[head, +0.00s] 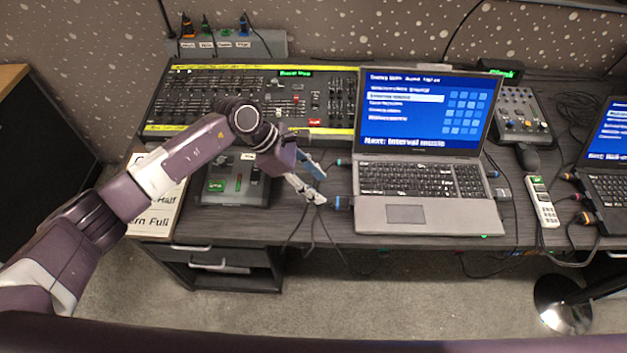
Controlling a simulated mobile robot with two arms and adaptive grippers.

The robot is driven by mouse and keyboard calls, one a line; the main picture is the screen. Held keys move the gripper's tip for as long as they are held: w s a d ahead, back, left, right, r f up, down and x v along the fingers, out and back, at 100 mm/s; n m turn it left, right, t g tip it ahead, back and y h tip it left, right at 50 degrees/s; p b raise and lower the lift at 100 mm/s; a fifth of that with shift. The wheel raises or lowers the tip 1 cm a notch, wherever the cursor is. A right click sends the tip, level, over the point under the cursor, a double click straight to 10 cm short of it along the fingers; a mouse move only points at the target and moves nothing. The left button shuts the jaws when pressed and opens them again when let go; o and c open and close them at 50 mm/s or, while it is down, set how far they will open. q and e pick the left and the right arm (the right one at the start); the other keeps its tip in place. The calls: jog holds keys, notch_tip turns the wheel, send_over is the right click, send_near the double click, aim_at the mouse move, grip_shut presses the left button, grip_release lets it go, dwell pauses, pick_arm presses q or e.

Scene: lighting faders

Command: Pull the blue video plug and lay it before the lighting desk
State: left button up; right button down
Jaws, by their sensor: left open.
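A dark blue plug (340,203) sits at the left side of the open laptop (428,213), near its front corner, with a dark cable by it. My left gripper (320,187) is open just left of this plug, its fingers pointing right toward the laptop. I see nothing between the fingers, and the plug seems apart from them. The wide fader desk (330,100) with yellow edges lies behind, partly covered by my left arm. A smaller grey fader box (215,186) stands in front of it, left of my gripper. My right gripper is out of view.
Another plug with a teal ring (340,162) sits further back on the laptop's left side. A wall box (270,45) holds several coloured plugs. A small mixer (522,115), mouse (528,157) and remote (542,203) lie right. Cables hang over the table's front edge.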

aim_at(334, 200)
pick_arm(q)
jog(key=b+x, duration=0.4)
jog(key=x, duration=0.2)
jog(key=shift+f, duration=0.25)
jog(key=shift+d+f+b, duration=0.45)
jog(key=shift+d+b, duration=0.1)
jog(key=shift+c, duration=0.4)
grip_shut()
jog(key=shift+a, duration=0.25)
jog(key=shift+a+b, duration=0.4)
jog(key=shift+a, duration=1.75)
jog(key=shift+r, duration=0.1)
